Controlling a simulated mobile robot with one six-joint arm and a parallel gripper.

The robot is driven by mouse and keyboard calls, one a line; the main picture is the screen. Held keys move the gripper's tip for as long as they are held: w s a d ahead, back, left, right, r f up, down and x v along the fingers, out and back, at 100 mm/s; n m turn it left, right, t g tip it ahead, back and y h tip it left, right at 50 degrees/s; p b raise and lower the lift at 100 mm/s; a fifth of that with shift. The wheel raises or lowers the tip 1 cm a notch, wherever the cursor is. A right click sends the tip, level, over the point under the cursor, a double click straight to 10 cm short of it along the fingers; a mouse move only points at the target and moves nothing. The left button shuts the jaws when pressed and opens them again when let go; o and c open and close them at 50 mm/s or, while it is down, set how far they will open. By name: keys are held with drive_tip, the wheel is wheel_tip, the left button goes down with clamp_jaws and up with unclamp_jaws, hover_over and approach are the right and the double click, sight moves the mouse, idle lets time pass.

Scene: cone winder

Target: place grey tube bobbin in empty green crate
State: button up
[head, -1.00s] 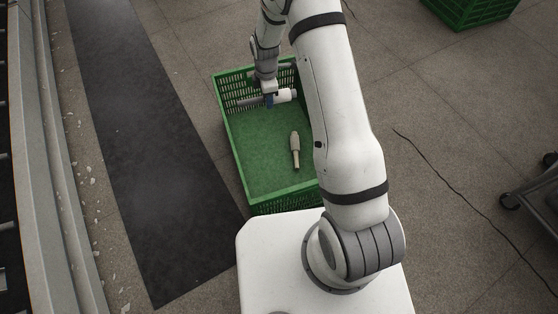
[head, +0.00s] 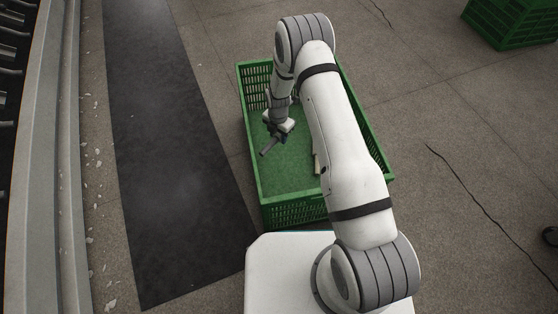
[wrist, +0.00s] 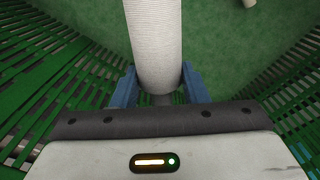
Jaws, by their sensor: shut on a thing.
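My gripper (head: 278,130) is inside or just above the green crate (head: 296,213); its height over the crate floor is hard to tell. In the wrist view its blue fingers (wrist: 160,88) are shut on a bobbin wound with white yarn (wrist: 154,35), around its grey tube end (wrist: 158,99). In the head view a grey tube end (head: 268,148) of the held bobbin points to the lower left. Another bobbin (head: 317,165), cream with a tan tube end, lies on the crate floor, partly hidden by my arm; its tip shows in the wrist view (wrist: 249,3).
Slatted crate walls (wrist: 40,65) rise on both sides of the gripper. A second green crate (head: 512,22) stands at the top right, its inside mostly out of view. A dark floor strip and the machine's edge (head: 38,160) lie to the left.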

sight(278, 141)
wheel_tip(278, 141, down, 17)
drive_tip(key=b, duration=0.6)
drive_tip(key=shift+r, duration=0.25)
drive_tip(key=o, duration=1)
wheel_tip(278, 141, up, 12)
drive_tip(key=p, duration=0.4)
drive_tip(key=shift+r+p, duration=0.1)
drive_tip(key=shift+p, duration=0.3)
